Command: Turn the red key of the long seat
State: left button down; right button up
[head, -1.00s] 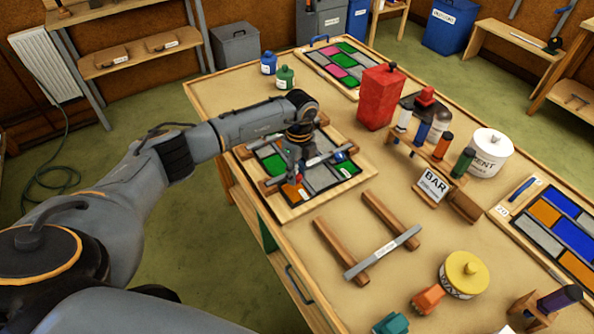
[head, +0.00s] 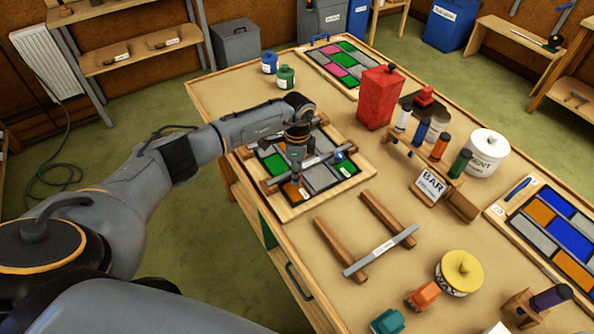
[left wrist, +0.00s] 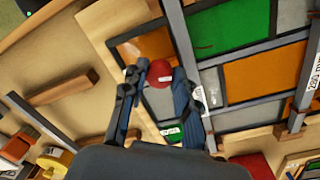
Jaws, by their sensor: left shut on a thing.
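The red key (left wrist: 160,74) is a round red knob with a small white mark, seen in the left wrist view. My left gripper (left wrist: 158,82) is shut on it, one finger on each side. In the head view my left gripper (head: 297,168) points down at the near left part of the leaded panel's board (head: 330,205), and the red key is hidden there. A grey bar (head: 312,164) crosses the panel above its green, grey and orange panes. My right gripper is in neither view.
A grey bar on two wooden rails (head: 382,246) lies just in front of the board. A red canister (head: 379,98), a rack of coloured tubes (head: 425,160) and a white tub (head: 488,152) stand to the right.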

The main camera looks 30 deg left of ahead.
pick_arm(q)
jog(key=shift+w+r, duration=0.1)
dwell(0.3)
jog(key=c, duration=1)
grip_release()
jog(key=r, duration=1.2)
jog(key=shift+w+a, duration=0.15)
jog(key=shift+w, duration=0.05)
jog(key=shift+f, duration=0.1)
